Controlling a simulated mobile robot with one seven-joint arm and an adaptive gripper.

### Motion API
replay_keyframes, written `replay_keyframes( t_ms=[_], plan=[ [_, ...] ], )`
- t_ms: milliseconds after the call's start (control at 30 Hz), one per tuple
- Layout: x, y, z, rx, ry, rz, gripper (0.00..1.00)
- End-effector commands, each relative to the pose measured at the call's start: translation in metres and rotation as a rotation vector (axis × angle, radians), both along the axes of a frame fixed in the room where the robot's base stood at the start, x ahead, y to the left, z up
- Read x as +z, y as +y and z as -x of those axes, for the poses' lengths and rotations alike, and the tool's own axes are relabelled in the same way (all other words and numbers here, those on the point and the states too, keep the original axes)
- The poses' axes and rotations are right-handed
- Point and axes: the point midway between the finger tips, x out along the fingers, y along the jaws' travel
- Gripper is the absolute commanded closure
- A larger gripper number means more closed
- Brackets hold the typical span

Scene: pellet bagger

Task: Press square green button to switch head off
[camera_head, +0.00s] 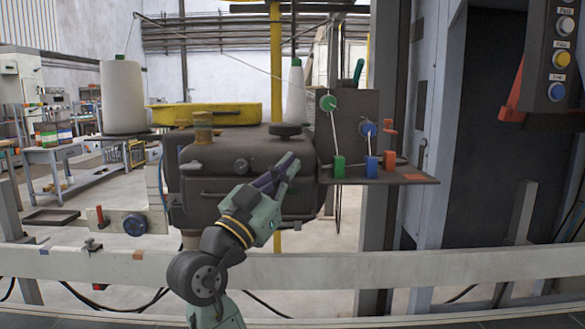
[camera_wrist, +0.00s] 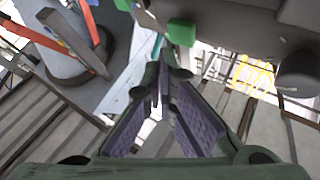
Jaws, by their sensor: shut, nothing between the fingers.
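A square green block (camera_head: 338,166), apparently the button, stands on the left end of a small dark shelf on the machine. A green block (camera_wrist: 181,33) also shows at the top of the wrist view, just beyond my fingertips. My gripper (camera_head: 291,162) is shut and empty, in front of the dark machine head (camera_head: 225,153). In the head view its tips are left of the green block, at about its height, with a gap between them. In the wrist view my gripper (camera_wrist: 162,72) points toward the block; contact is not visible.
A blue block (camera_head: 372,167) and a red block (camera_head: 389,160) stand right of the green one. A round green disc (camera_head: 328,103) with a thread is above. A white thread cone (camera_head: 122,95) stands at left. A pale rail (camera_head: 400,268) crosses in front. A button panel (camera_head: 556,60) is at far right.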

Motion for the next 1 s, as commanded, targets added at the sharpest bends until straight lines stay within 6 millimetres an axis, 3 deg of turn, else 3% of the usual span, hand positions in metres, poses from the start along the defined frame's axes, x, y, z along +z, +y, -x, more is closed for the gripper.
replay_keyframes(
  t_ms=[233, 700, 1000],
  plan=[
    [0.0, 0.0, 0.004, 0.0, -0.001, -0.001, 1.0],
    [0.0, 0.001, 0.05, 0.002, -0.002, 0.0, 1.0],
    [0.0, 0.0, 0.06, 0.0, 0.001, -0.001, 1.0]
  ],
)
